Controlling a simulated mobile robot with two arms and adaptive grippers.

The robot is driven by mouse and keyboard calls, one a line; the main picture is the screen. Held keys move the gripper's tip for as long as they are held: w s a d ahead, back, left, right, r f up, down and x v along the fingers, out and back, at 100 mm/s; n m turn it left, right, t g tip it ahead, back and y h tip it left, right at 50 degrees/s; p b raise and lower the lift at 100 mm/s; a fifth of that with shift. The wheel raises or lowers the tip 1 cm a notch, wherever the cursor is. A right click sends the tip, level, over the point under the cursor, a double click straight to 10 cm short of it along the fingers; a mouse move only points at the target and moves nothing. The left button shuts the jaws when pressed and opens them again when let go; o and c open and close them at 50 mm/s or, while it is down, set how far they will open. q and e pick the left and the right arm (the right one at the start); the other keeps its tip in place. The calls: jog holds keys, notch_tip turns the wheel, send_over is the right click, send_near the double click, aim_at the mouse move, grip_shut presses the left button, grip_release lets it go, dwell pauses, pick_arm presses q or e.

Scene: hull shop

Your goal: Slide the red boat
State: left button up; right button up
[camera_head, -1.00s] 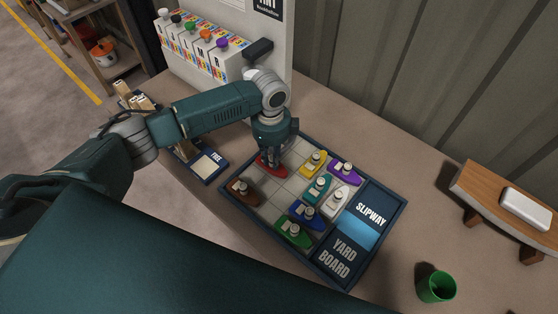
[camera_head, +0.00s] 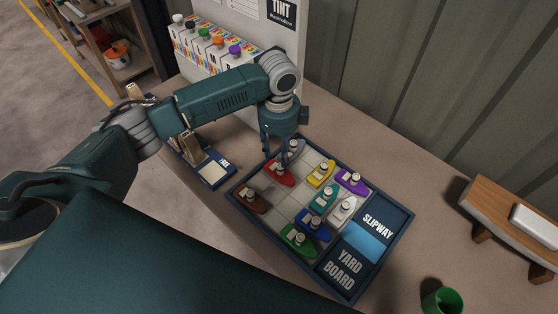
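The red boat (camera_head: 279,177) lies on the gridded yard board (camera_head: 239,208), near its far left side, between the brown boat (camera_head: 252,202) and a grey boat (camera_head: 296,149) in the far corner. My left gripper (camera_head: 277,157) points down just behind the red boat, beside the grey boat, which it partly hides. Its fingertips are small and overlap the board's edge; I cannot tell whether they are apart or touch a boat. My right gripper is not in view.
Yellow (camera_head: 320,178), purple (camera_head: 352,184), teal (camera_head: 322,201), white (camera_head: 342,212), blue (camera_head: 315,228) and green (camera_head: 298,243) boats fill the board's right side. Bare cells (camera_head: 283,205) lie in the middle. The blue slipway strip (camera_head: 366,242) is at the right. A green cup (camera_head: 442,301) stands apart.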

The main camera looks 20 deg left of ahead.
aim_at(278, 164)
pick_arm(q)
notch_tip(278, 164, up, 6)
jog(key=shift+f, duration=0.25)
dwell(0.5)
